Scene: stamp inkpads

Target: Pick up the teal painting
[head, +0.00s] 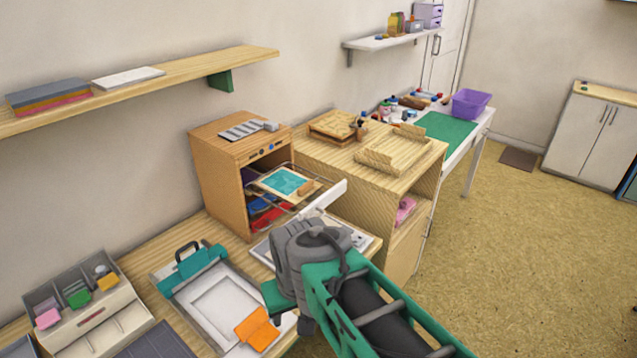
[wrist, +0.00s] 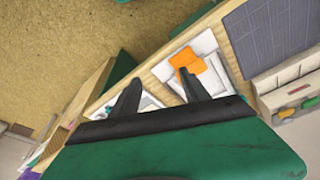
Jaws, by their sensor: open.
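The teal painting (head: 285,181) is a small teal sheet in a pale frame. It lies flat on a pulled-out wire rack (head: 262,203) at the front of a wooden cabinet (head: 219,182) in the head view. A small brown block sits at its right edge. My gripper (wrist: 159,76) is open and empty in the wrist view, with its two dark fingers apart over the workbench. In the head view my arm hides most of the gripper, which is in front of the rack and lower in the picture, apart from the painting. I cannot make out the painting in the wrist view.
A white tray (head: 183,292) with a teal clip lies on the bench, with an orange piece (head: 257,329) at its right. A stamp organizer (head: 95,318) stands at left. A wooden side cabinet (head: 345,160) adjoins the rack on the right.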

